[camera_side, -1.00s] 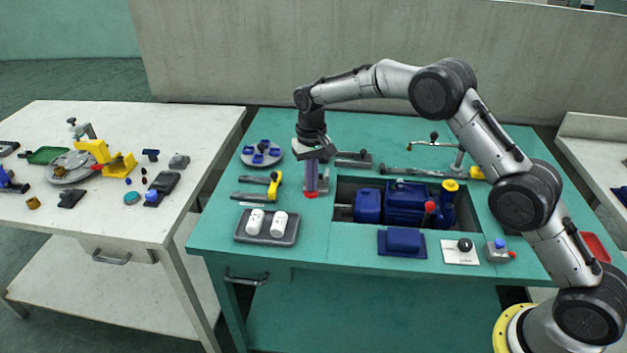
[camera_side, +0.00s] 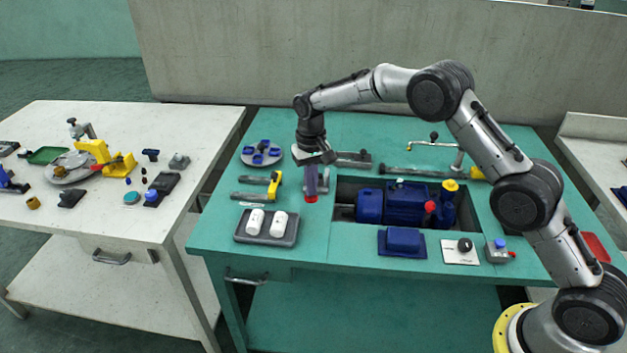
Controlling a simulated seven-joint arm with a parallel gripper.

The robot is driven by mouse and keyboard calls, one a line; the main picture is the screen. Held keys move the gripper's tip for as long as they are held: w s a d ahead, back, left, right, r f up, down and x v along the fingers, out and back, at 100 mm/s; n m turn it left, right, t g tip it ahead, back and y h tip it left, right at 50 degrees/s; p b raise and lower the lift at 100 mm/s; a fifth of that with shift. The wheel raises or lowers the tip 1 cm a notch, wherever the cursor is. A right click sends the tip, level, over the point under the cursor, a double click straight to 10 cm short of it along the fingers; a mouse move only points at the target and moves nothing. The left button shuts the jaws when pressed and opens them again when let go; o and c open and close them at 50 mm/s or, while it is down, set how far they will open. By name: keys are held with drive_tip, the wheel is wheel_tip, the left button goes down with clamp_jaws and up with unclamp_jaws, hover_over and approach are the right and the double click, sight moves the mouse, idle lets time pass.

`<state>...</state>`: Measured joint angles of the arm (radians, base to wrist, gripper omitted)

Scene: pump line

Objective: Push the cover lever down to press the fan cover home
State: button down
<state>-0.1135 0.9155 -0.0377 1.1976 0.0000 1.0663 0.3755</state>
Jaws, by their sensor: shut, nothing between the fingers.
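My gripper (camera_side: 311,194) points down at the left edge of the recess in the green table, with its fingers shut and empty. A red knob (camera_side: 311,199), seemingly the end of the cover lever, shows low at the fingertips. The fingers hide most of the lever, and I cannot tell whether they touch it. A grey bracket (camera_side: 324,181) stands just right of the fingers. In the recess, the blue fan cover (camera_side: 369,206) sits against the left end of the blue motor body (camera_side: 405,203), with no clear gap visible.
A grey tray (camera_side: 266,238) with two white cylinders lies in front of my gripper. Yellow-handled tools (camera_side: 273,184) lie to the left, and a round grey plate (camera_side: 262,154) behind them. Another red knob (camera_side: 430,206) stands at the recess's right part. A blue block (camera_side: 403,240) lies in front.

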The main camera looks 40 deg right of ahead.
drive_tip(key=shift+s+a+f, duration=0.1)
drive_tip(key=shift+f, duration=0.75)
idle(0.6)
drive_tip(key=shift+a+f, duration=0.1)
drive_tip(key=shift+f, duration=0.4)
drive_tip(key=shift+s+f, duration=0.1)
drive_tip(key=shift+f, duration=0.1)
idle(0.6)
